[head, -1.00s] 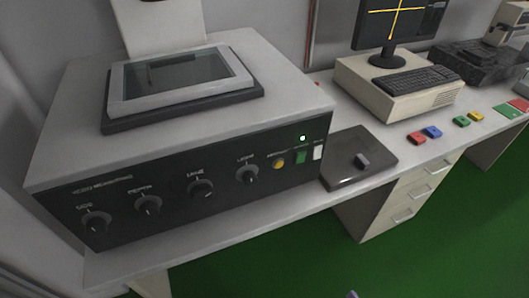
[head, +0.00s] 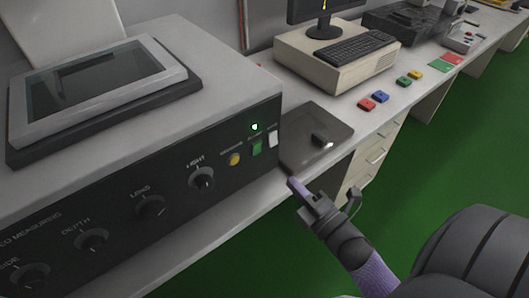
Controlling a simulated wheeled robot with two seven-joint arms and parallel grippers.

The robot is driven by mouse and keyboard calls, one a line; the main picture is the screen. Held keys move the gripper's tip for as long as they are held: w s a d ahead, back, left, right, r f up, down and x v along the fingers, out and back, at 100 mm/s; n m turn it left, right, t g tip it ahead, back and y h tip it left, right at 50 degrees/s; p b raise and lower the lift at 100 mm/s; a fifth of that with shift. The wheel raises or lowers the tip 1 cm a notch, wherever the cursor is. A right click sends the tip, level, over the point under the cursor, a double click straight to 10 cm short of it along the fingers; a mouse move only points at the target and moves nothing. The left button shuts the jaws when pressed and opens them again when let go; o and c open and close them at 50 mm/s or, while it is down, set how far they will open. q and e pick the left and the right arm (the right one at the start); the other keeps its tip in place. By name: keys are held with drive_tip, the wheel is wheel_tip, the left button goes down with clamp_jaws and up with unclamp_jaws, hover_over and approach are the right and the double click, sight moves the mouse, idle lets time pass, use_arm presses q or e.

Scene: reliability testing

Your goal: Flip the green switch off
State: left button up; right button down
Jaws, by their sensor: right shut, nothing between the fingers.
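The green switch (head: 257,147) is on the dark front panel (head: 120,225) of the grey machine, near its right end. My left gripper is not in view.
Several black knobs, among them the LIGHT knob (head: 202,178), line the panel to the left. A dark flat pad (head: 328,131) with a small block lies right of the machine. A computer (head: 335,58) and coloured blocks stand farther along the counter.

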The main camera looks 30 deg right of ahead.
sight(258, 146)
drive_tip(key=w, duration=0.6)
drive_tip(key=w+r+b, duration=0.1)
drive_tip(key=w, duration=0.2)
drive_tip(key=shift+w+a, duration=0.2)
drive_tip(key=shift+a, duration=0.15)
drive_tip(key=shift+w+r, duration=0.1)
drive_tip(key=shift+w, duration=0.25)
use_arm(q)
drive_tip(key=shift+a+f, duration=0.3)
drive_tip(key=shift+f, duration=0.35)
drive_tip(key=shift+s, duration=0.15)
